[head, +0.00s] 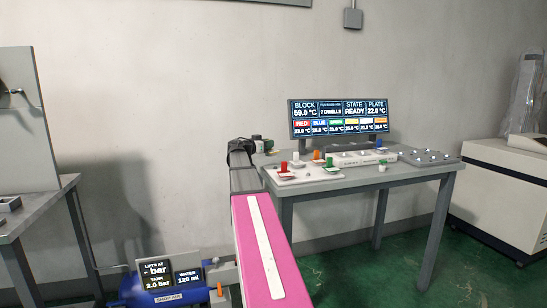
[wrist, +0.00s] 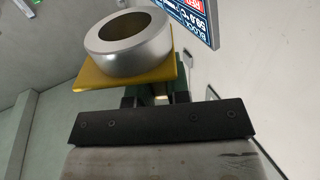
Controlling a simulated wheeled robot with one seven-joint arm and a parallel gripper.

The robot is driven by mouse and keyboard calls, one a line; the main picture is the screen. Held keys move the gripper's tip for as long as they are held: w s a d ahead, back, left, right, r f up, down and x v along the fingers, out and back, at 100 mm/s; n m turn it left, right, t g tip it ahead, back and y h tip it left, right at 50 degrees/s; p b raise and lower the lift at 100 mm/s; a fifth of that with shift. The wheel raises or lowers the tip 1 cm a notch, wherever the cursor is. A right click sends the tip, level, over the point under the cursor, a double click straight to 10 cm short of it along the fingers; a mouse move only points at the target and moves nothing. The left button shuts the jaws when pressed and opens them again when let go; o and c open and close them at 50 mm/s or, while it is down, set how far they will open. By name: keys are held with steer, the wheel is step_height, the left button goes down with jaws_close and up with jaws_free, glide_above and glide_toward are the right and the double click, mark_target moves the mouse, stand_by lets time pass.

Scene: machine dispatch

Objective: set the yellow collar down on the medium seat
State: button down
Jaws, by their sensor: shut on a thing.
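In the wrist view, a silver ring (wrist: 120,62) stands on a flat yellow piece (wrist: 160,73); together they look like the yellow collar. My gripper (wrist: 157,96) is shut on it, just beyond the dark bar of the hand. The fingertips are mostly hidden under the yellow piece. In the head view my gripper (head: 243,150) is a dark shape at the left end of the grey table (head: 370,176), and the collar cannot be made out clearly. I cannot tell which part is the medium seat.
A white board (head: 305,175) with red, orange and green pieces lies on the table, right of my gripper. A monitor (head: 339,118) stands behind it. A grey plate with small knobs (head: 430,157) is at the right. A blue machine (head: 165,290) stands low at front left.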

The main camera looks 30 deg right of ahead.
steer(key=shift+s+d+f, duration=0.2)
steer(key=shift+d+f, duration=0.2)
steer(key=shift+d, duration=0.25)
steer(key=shift+s+d+f, duration=0.15)
steer(key=shift+d+f, duration=0.2)
steer(key=shift+d, duration=0.25)
steer(key=shift+f, duration=2.05)
steer(key=shift+f, duration=0.6)
steer(key=c, duration=1.1)
jaws_free()
steer(key=shift+r, duration=0.1)
